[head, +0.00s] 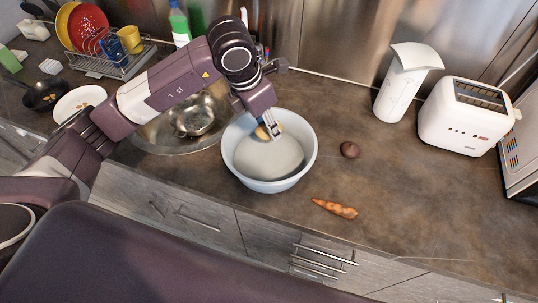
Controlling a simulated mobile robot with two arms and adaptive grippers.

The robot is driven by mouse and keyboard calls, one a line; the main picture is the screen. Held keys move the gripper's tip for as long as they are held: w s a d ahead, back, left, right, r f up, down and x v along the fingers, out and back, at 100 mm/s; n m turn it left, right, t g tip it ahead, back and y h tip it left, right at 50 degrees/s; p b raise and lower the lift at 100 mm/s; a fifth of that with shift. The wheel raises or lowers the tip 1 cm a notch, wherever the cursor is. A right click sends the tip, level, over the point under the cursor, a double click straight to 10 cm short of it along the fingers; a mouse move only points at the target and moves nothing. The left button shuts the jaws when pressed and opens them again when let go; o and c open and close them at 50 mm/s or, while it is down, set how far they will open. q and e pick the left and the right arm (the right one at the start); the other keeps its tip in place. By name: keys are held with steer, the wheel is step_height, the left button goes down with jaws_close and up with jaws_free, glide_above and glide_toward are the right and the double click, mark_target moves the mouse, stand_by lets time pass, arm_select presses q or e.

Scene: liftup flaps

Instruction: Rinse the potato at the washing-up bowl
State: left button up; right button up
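The washing-up bowl (306,163) is pale blue and round, with greyish water inside, and stands on the counter right of the sink. My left gripper (270,132) points down over the far part of the bowl. A yellow-brown potato (262,134) sits between its fingers, partly hidden by them. The potato is over the water; I cannot tell whether it touches it. My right gripper is not in view.
A dark round vegetable (350,149) and a carrot (335,208) lie right of the bowl. A white toaster (465,117) and white dispenser (405,85) stand behind. The sink (165,135), dish rack (115,66), pan (42,95) and plate (80,102) are left.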

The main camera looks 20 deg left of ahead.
mark_target(264, 131)
arm_select(q)
steer(key=shift+r, duration=0.15)
steer(key=shift+r+p, duration=0.9)
steer(key=shift+r, duration=1.05)
steer(key=shift+f, duration=0.15)
steer(key=shift+s+f+m, duration=0.1)
steer(key=shift+s+m, duration=0.1)
steer(key=shift+m, duration=0.2)
steer(key=m, duration=0.1)
steer(key=s+m+b, duration=0.1)
steer(key=shift+s+a+f+m+g+h, duration=0.1)
steer(key=shift+a+f+m+g+h, duration=0.05)
steer(key=shift+f+m+g+h, duration=0.2)
steer(key=s+a+f+m+g+y+b, duration=0.1)
steer(key=s+m, duration=0.5)
steer(key=m, duration=0.6)
steer(key=s+a+f+m+g+y+b, duration=0.1)
steer(key=s+m, duration=0.5)
steer(key=m, duration=0.7)
steer(key=a+g+b, duration=0.1)
steer(key=g+b, duration=0.1)
steer(key=g, duration=0.1)
steer(key=shift+a+f+b, duration=0.25)
steer(key=shift+a+b, duration=0.05)
steer(key=shift+b, duration=0.1)
